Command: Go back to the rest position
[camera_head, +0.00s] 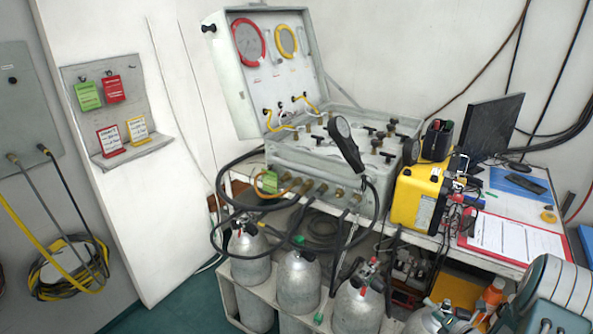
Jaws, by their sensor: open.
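My gripper is not in view, so neither its jaws nor its place relative to the panel shows. The diver air panel (320,180) is an open grey case on a white bench, with its lid (262,75) raised at the back. Black-handled valves stand on its top, and hose fittings line its front. A black handheld piece (346,142) stands out in front of the panel's right part.
Grey cylinders (298,283) stand below the bench. A yellow unit (416,199), a monitor (490,125) and a red clipboard (512,238) are at right. A tag board (119,108) and coiled hoses (68,267) are at left. A rounded grey-green body (555,290) fills the lower right corner.

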